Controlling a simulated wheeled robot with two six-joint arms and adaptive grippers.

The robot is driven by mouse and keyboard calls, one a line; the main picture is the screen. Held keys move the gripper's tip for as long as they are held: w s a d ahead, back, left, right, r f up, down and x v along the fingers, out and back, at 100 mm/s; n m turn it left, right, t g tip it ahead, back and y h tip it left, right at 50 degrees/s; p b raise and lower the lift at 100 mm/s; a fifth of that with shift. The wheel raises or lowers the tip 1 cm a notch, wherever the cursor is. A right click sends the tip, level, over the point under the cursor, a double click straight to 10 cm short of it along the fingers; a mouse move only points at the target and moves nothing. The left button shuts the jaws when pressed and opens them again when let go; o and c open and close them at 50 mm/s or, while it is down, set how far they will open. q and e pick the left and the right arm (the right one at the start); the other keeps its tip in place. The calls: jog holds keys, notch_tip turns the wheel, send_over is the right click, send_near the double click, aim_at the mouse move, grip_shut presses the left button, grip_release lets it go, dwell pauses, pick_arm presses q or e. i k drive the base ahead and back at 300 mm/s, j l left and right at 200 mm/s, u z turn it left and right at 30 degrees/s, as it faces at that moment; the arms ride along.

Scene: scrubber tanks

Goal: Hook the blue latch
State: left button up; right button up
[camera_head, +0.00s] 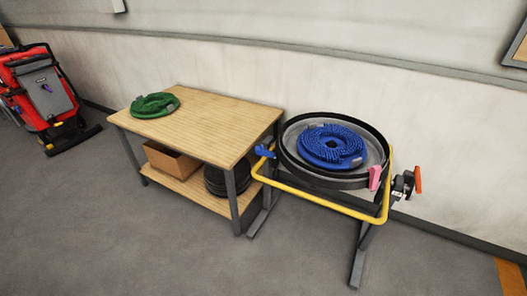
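The blue latch (264,151) is at the left side of a round dark tank (283,160), close to its rim. It is small in the head view, and I cannot tell whether it is hooked. The tank sits in a stand with a yellow tubular frame (322,202). A pink latch (375,177) is at the front right of the rim. Neither of my grippers is in view.
A red-handled black fitting (408,184) juts from the stand's right. The front floor is clear.

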aim_at(259, 150)
jog(key=i+j+z, duration=0.15)
jog(key=z, duration=0.2)
jog(key=i+j+z, duration=0.1)
jog(key=j+z, duration=0.65)
jog(key=i+j+z, duration=0.1)
jog(key=j+z, duration=0.2)
jog(key=j, duration=1.7)
jog(key=j+z, duration=0.3)
jog(key=j, duration=1.65)
jog(key=k+j, duration=0.1)
jog(key=j, duration=1.05)
jog(key=k, duration=0.05)
